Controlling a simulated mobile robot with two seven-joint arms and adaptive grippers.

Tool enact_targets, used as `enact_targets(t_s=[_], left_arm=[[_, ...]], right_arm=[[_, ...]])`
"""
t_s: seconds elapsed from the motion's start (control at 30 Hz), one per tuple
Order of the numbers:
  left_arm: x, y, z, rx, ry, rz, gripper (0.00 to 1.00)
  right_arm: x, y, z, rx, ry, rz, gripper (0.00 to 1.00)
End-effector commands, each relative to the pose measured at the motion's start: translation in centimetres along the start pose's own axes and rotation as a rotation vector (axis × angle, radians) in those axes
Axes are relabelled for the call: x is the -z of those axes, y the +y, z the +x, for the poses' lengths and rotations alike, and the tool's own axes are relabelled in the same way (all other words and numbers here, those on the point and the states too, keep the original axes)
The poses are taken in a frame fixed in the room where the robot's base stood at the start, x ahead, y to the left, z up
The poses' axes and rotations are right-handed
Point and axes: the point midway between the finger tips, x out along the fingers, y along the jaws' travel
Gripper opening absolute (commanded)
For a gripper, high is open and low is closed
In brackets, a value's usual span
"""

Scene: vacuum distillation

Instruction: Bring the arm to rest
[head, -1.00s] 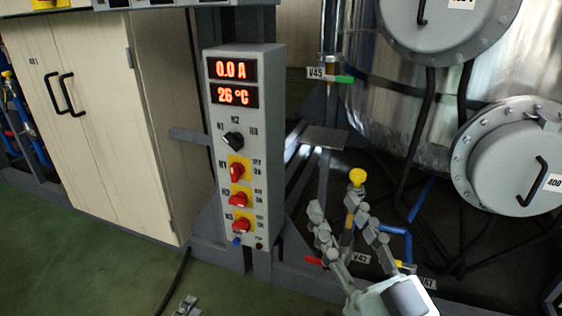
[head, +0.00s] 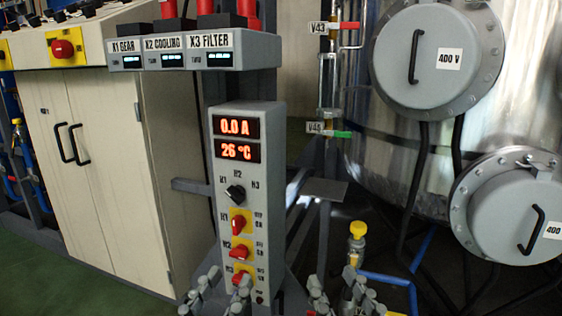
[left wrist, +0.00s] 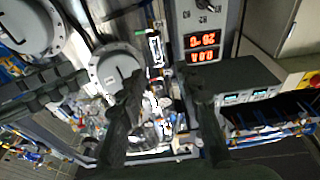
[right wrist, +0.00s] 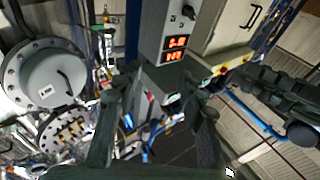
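My left gripper (head: 214,296) is at the bottom edge of the head view, in front of the foot of the grey control panel (head: 238,190). Its two fingers stand apart with nothing between them; they also show spread in the left wrist view (left wrist: 165,100). My right gripper (head: 342,294) is to its right at the bottom edge, near the yellow-capped valve (head: 358,229). Its fingers are also apart, and they show spread and empty in the right wrist view (right wrist: 160,112). Most of both arms is out of the head view.
The panel reads 0.0 A and 26 °C and has a black selector (head: 236,192) and red switches. A beige cabinet (head: 110,170) stands left, under a console (head: 185,58). A steel tank (head: 375,150) with round hatches fills the right. Green floor (head: 40,265) is free at lower left.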

Motion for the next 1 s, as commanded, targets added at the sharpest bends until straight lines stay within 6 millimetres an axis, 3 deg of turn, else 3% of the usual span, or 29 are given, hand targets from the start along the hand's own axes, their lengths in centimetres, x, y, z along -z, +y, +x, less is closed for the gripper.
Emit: enact_targets(t_s=[0.17, 0.37, 0.47, 0.6, 0.7, 0.8, 0.9, 1.0], left_arm=[[-5.3, -1.9, 0.0, 0.033, -0.221, 0.035, 0.34], [-13.0, -5.3, -2.5, 0.092, -0.545, 0.068, 0.34], [-17.5, -7.9, -5.7, 0.140, -0.772, 0.080, 0.34], [-22.9, -11.7, -12.9, 0.224, -1.120, 0.079, 0.34], [-24.9, -13.4, -17.7, 0.274, -1.312, 0.068, 0.34], [-25.8, -14.5, -21.1, 0.307, -1.439, 0.057, 0.34], [-26.2, -14.9, -22.8, 0.324, -1.502, 0.049, 0.34], [-26.4, -15.0, -23.3, 0.329, -1.521, 0.047, 0.34]], right_arm=[[-5.3, 1.9, 0.0, -0.031, -0.224, -0.030, 0.40], [-13.1, 5.2, -2.5, -0.088, -0.549, -0.061, 0.40], [-17.6, 7.7, -5.8, -0.135, -0.776, -0.072, 0.40], [-22.9, 11.4, -12.9, -0.218, -1.124, -0.072, 0.40], [-24.9, 13.2, -17.7, -0.266, -1.316, -0.062, 0.40], [-25.9, 14.2, -21.1, -0.300, -1.443, -0.051, 0.40], [-26.3, 14.6, -22.9, -0.317, -1.506, -0.044, 0.40], [-26.5, 14.8, -23.4, -0.321, -1.524, -0.041, 0.40]])
